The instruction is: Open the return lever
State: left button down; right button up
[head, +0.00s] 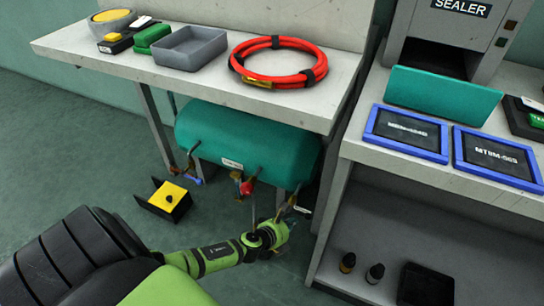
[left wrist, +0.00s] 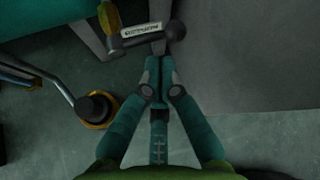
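The teal tank (head: 250,145) hangs under the left bench, with several small valves along its lower front. The rightmost valve has a yellow part (head: 291,200) and a white label (head: 303,210). In the left wrist view a lever with a white label (left wrist: 141,30) and a dark round knob (left wrist: 175,30) lies across the top; its lettering is too small to read surely. My left gripper (head: 287,226) is low beside this valve. Its fingertips (left wrist: 159,68) are together, just below the lever and knob; contact is unclear. My right gripper is out of view.
A red-handled valve (head: 246,187) and a blue-handled valve (head: 195,181) are further left on the tank. A grey rod ends in a black, orange-ringed piece (left wrist: 97,109) left of the fingers. A black box with a yellow top (head: 169,196) is on the floor. The shelf unit (head: 400,225) stands right.

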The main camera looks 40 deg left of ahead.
pick_arm(q)
jog(key=p+v, duration=0.3)
jog(key=v, duration=0.7)
jog(key=shift+s+r, duration=0.15)
jog(key=shift+r, duration=0.05)
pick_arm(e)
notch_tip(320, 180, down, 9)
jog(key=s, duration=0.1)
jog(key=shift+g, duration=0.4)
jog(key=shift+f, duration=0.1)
